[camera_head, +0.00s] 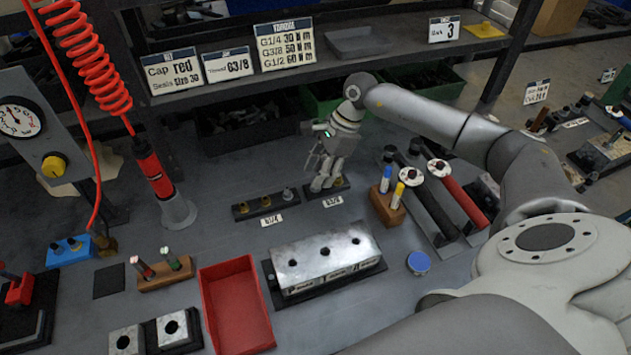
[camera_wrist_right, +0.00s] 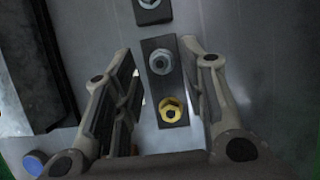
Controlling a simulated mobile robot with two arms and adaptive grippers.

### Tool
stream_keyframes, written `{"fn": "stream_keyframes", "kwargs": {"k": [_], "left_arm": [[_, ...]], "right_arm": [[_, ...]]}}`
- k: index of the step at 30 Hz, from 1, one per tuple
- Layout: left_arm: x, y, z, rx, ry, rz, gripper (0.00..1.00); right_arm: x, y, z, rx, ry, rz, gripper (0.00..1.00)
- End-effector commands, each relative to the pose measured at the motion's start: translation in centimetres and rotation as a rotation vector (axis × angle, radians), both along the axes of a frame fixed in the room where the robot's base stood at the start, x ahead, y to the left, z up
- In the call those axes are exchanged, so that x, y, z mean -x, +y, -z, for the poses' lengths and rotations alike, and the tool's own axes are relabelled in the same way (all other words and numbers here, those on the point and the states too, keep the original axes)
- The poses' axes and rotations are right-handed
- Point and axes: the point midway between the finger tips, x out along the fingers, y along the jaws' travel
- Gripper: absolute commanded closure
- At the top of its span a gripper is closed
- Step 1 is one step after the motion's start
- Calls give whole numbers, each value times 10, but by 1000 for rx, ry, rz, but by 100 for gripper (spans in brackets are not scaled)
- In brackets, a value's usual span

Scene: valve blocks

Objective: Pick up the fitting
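My right gripper (camera_head: 322,184) points down over the small dark rack (camera_head: 340,192) labelled G3/8 in the head view. In the right wrist view my right gripper (camera_wrist_right: 163,65) is open, with one finger on each side of a dark rack (camera_wrist_right: 162,87). A silver hex fitting (camera_wrist_right: 160,62) stands on that rack between the fingertips, with no visible contact. A brass fitting (camera_wrist_right: 171,109) stands nearer the palm. In the head view the gripper mostly hides these fittings. Which fitting the task means is not shown. My left gripper is not in view.
A second fitting rack (camera_head: 265,205) stands left of the gripper. A metal block (camera_head: 325,260) with holes lies in front, beside a red tray (camera_head: 238,305) and a blue cap (camera_head: 418,262). A marker holder (camera_head: 387,206) stands close right. A shelf (camera_head: 350,50) runs behind.

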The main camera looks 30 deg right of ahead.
Motion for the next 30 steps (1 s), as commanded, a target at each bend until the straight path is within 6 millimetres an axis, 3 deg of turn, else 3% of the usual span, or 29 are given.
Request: {"fn": "stream_keyframes", "kwargs": {"k": [5,12,21,30], "left_arm": [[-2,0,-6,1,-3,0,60],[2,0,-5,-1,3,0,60],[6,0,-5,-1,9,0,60],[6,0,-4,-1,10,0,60]], "right_arm": [[-2,7,16,-1,0,0,62],[-2,7,19,0,-2,1,62],[-2,7,18,0,-2,1,100],[-2,7,17,-1,-2,1,100]]}}
